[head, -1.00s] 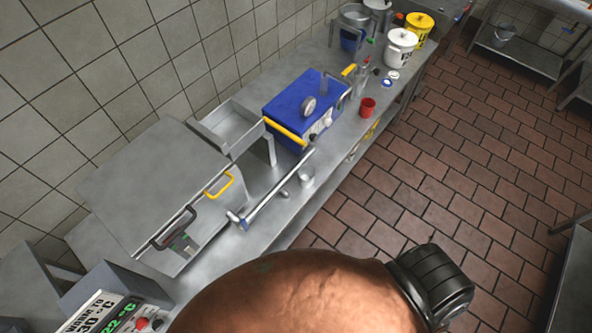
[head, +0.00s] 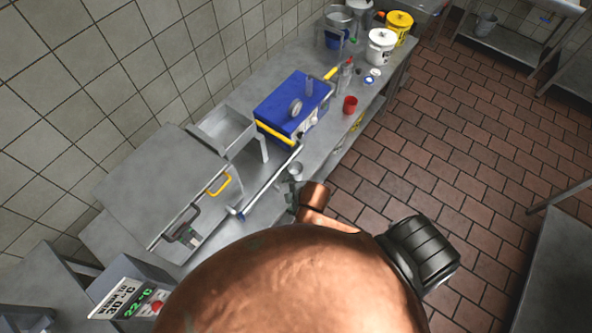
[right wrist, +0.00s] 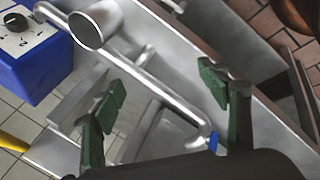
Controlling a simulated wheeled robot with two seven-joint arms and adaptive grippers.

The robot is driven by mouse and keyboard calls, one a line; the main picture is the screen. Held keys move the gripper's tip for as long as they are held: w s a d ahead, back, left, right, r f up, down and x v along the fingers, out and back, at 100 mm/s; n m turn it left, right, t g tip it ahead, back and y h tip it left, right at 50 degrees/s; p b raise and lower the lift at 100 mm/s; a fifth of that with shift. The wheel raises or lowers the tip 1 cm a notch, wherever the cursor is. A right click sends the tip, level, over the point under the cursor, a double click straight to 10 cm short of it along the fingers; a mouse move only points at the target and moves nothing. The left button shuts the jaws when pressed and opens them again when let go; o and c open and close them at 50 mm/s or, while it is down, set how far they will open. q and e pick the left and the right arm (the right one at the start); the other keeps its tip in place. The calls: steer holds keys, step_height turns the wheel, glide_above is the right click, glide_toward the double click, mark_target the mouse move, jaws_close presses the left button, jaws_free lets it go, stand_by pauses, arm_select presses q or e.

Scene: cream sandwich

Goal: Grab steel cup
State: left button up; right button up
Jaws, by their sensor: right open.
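The small steel cup (head: 296,171) stands on the steel counter near its front edge. It also shows in the right wrist view (right wrist: 104,20) at the upper left, beyond my left-hand fingertip. My right gripper (right wrist: 163,88) is open, with green pads apart and no object held. In the head view my right gripper (head: 291,190) is small and partly hidden, just on the near side of the cup. My left gripper is not in view.
A long metal bar (head: 268,183) with a blue end lies just left of the cup. A blue machine (head: 287,104) and a red cup (head: 350,104) stand farther along the counter (head: 330,142). White and yellow buckets stand at the far end.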

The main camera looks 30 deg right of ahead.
steer(key=w+a+r+n, duration=0.1)
steer(key=w+a+n, duration=0.15)
steer(key=n, duration=0.35)
steer(key=n+h, duration=0.2)
steer(key=n, duration=1.1)
glide_toward(293, 170)
steer(key=x, duration=0.5)
steer(key=shift+f, duration=0.35)
steer(key=shift+c, duration=0.6)
steer(key=c, duration=1.2)
steer(key=shift+r, duration=0.15)
